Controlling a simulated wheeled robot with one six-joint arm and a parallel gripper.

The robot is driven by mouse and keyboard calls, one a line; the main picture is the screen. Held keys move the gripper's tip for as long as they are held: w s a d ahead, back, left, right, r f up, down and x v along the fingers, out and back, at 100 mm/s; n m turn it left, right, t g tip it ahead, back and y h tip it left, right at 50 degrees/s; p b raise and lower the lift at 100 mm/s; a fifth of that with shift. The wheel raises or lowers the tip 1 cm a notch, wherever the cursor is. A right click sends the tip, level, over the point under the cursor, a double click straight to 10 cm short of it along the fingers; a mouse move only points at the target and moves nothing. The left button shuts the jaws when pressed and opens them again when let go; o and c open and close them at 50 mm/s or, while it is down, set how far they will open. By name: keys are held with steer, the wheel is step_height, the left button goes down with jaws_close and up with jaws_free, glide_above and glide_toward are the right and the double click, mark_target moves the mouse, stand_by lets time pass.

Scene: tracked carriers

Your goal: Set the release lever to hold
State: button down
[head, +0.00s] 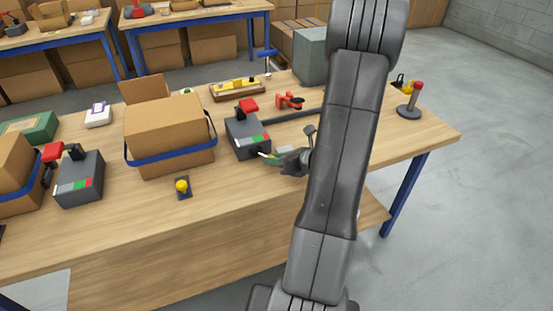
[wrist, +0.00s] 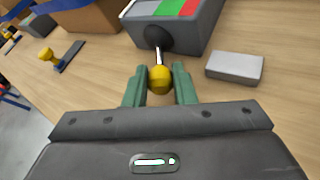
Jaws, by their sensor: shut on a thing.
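A grey lever box (head: 247,141) with a red handle on top stands on the bench, left of my arm in the head view. It also shows at the top of the wrist view (wrist: 199,32), with white, green and red fields. A short lever with a yellow knob (wrist: 160,80) sticks out from a dark round pivot (wrist: 158,38) on the box's side facing me. My gripper (head: 270,156) is at that side; its green fingers are on either side of the knob and shut on it. In the head view, the knob is hard to make out.
A pale grey block (wrist: 235,67) lies right of the lever in the wrist view. A blue-banded cardboard box (head: 168,135) and a yellow knob on a dark plate (head: 182,187) stand left. A similar lever box (head: 79,181) is farther left. A red-topped post (head: 412,103) stands right.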

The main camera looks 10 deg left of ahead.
mark_target(265, 174)
steer(key=shift+s+a+f+m+t+h+b, duration=0.1)
steer(key=shift+s+a+m+t+h+b, duration=0.4)
steer(key=shift+s+m+t, duration=0.35)
steer(key=shift+s+a+b, duration=0.4)
steer(key=shift+s+a, duration=0.35)
steer(key=c, duration=1.2)
jaws_free()
steer(key=shift+s+a, duration=0.1)
steer(key=shift+a, duration=0.05)
steer(key=shift+d+r, duration=0.2)
steer(key=shift+d, duration=0.1)
steer(key=p+v, duration=0.1)
steer(key=v, duration=1.2)
steer(key=shift+s, duration=0.2)
